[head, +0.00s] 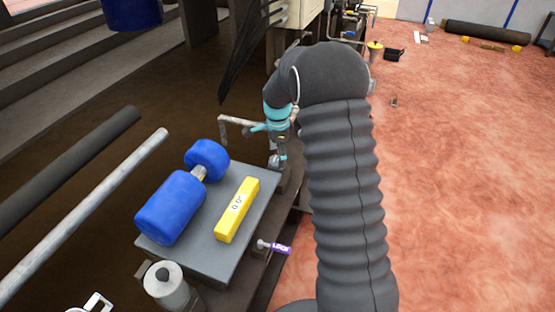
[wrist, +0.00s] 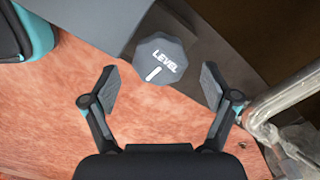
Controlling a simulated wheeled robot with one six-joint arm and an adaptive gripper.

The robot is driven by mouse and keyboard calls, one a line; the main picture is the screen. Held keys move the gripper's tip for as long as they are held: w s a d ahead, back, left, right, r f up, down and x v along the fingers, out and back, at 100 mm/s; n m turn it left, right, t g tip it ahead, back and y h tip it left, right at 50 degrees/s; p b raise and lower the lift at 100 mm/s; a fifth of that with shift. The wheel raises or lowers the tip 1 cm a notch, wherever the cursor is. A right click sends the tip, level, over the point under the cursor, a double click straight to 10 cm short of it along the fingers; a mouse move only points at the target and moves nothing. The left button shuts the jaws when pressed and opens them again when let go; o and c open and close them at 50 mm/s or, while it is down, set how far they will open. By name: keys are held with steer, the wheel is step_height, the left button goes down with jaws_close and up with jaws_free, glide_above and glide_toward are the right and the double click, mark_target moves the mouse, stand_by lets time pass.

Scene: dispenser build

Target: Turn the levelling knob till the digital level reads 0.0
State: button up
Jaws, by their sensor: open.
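The levelling knob (wrist: 160,57) is dark grey, lobed and marked LEVEL with a white line. It sits at the edge of a grey surface in the wrist view. My gripper (wrist: 161,82) is open, its fingers apart on either side of the knob's near part, with gaps showing and nothing held. In the head view, my arm reaches down by the plate's far right corner, and I cannot make out the knob there. The yellow digital level (head: 237,210) lies on the grey plate (head: 213,260); its small display appears to read 0.0°.
A blue dumbbell-shaped object (head: 170,207) lies beside the level on the plate. A small lever with a purple tag (head: 281,249) sticks out at the plate's right edge. A metal cylinder (head: 166,286) stands near the front. Reddish floor (head: 460,180) is open at the right.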

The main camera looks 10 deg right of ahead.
mark_target(277, 160)
steer(key=shift+f, duration=1.05)
steer(key=c, duration=1.2)
steer(key=shift+o, duration=0.2)
steer(key=shift+n, duration=0.6)
steer(key=o, duration=1.2)
steer(key=shift+c, duration=0.2)
steer(key=shift+r, duration=0.1)
step_height(277, 160, up, 12)
